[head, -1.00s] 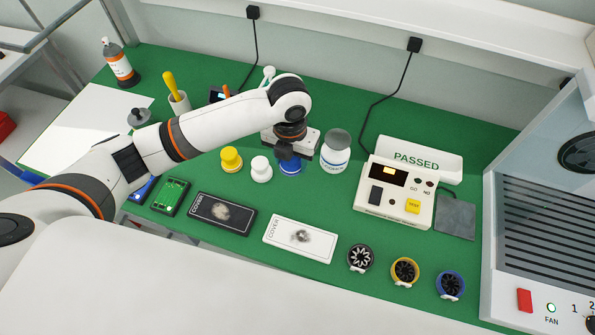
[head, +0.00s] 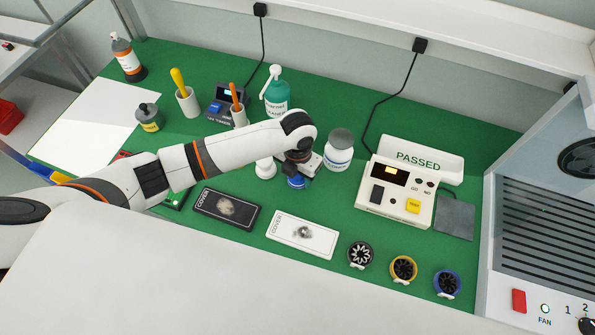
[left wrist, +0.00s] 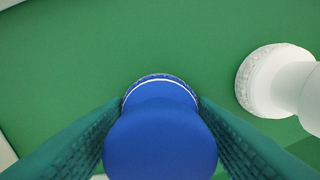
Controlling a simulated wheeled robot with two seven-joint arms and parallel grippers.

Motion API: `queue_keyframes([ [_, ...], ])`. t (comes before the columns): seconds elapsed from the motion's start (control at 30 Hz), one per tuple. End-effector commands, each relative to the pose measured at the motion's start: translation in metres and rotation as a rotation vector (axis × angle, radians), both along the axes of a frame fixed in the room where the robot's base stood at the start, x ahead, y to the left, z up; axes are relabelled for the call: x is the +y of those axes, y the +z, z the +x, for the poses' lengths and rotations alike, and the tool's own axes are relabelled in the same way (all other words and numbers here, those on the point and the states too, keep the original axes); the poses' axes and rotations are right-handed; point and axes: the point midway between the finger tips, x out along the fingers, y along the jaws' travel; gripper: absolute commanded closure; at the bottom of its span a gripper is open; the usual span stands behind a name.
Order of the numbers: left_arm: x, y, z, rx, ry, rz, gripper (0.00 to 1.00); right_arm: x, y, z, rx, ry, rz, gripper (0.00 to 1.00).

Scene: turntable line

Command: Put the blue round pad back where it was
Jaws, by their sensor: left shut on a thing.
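The blue round pad (head: 297,183) has a rounded knob on top and shows in the head view just right of the white round pad (head: 265,168). My left gripper (head: 299,165) is above it, pointing down and shut on its knob. In the left wrist view the blue pad (left wrist: 160,142) sits between the two teal fingers, and the white pad (left wrist: 268,80) stands apart to the right. I cannot tell whether the blue pad touches the green mat. The yellow pad is hidden behind my left arm. My right gripper is not in view.
A white jar (head: 340,150) stands close behind right of the gripper. A black cover card (head: 227,208) and a white cover card (head: 302,234) lie in front. The tester (head: 395,190) is to the right. Green mat is clear between the pad and the tester.

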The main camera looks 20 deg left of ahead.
Motion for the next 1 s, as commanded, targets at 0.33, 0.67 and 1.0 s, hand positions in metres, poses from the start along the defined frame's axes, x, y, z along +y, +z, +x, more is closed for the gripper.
queue_keyframes([
  [0.33,0.000,-0.003,0.000,0.000,0.000,0.000,0.43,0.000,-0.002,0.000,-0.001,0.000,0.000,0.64],
  [0.67,0.000,-0.003,0.000,0.000,0.001,0.000,0.27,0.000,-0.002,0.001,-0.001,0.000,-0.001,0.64],
  [1.0,0.000,0.037,0.002,-0.006,-0.001,-0.002,0.27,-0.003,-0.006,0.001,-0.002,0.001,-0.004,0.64],
])
